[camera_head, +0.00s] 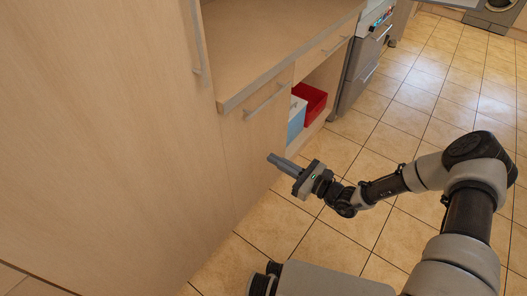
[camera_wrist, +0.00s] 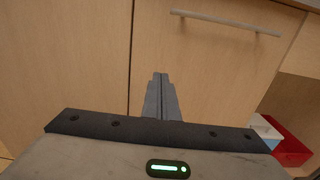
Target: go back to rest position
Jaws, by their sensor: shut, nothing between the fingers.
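My gripper (camera_head: 270,157) is shut and empty, at the end of my outstretched arm in the head view. It points left at a light wood cabinet front (camera_head: 249,150), below a drawer handle. In the wrist view my closed fingers (camera_wrist: 160,76) lie side by side in front of the wood panels. I cannot tell whether the fingertips touch the cabinet or stay just short of it.
A wood counter (camera_head: 270,45) runs above the cabinet. An open bay beside it holds a red bin (camera_head: 312,103) and a blue-white box (camera_head: 296,118). Tiled floor (camera_head: 420,95) is clear to the right.

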